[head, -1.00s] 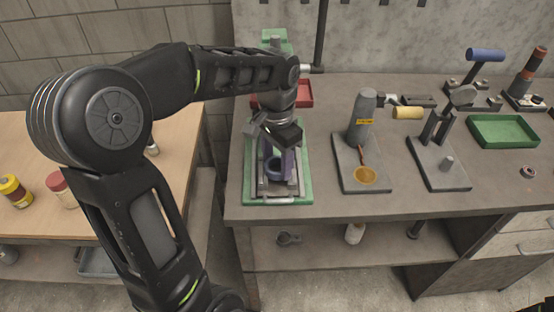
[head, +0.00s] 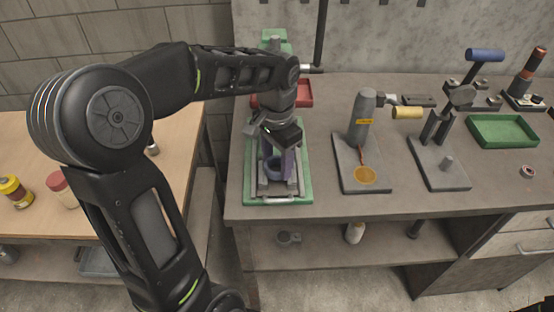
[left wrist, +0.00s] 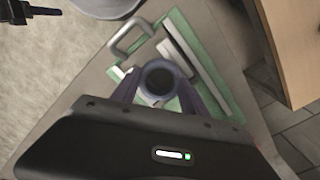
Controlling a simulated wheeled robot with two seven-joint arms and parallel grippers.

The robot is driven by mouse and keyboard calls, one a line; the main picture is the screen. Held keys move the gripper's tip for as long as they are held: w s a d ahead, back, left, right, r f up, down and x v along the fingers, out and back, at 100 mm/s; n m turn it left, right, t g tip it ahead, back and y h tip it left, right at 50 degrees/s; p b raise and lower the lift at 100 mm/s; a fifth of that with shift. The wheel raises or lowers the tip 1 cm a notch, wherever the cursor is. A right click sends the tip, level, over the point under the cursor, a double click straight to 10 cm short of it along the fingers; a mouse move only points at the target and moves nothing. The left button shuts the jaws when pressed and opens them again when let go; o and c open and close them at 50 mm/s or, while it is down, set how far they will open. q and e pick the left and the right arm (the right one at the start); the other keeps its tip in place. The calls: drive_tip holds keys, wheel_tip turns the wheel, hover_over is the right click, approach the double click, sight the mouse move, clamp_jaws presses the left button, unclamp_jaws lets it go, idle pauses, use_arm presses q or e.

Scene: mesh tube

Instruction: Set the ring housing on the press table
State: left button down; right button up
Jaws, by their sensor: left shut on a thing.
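The ring housing is a dark blue-grey ring (head: 272,171) low over the green press at the left of the bench. It also shows in the left wrist view as a round collar with a dark bore (left wrist: 158,80). My left gripper (head: 279,167) points down, and its purple fingers are shut on the ring housing. The press has a green base (head: 277,201) and a grey table with rails between the fingers and the base. I cannot tell whether the ring touches the press table, since the fingers and wrist hide part of it.
A red tray (head: 304,93) lies behind the press. To the right stand a grey fixture with an amber disc (head: 365,176), a blue-handled lever press (head: 485,55) and a green tray (head: 502,131). The bench front edge is close to the press.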

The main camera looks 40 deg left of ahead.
idle(0.6)
use_arm(q)
drive_tip(key=c, duration=0.5)
unclamp_jaws()
wheel_tip(320, 180, up, 8)
drive_tip(key=shift+f, duration=0.15)
idle(0.5)
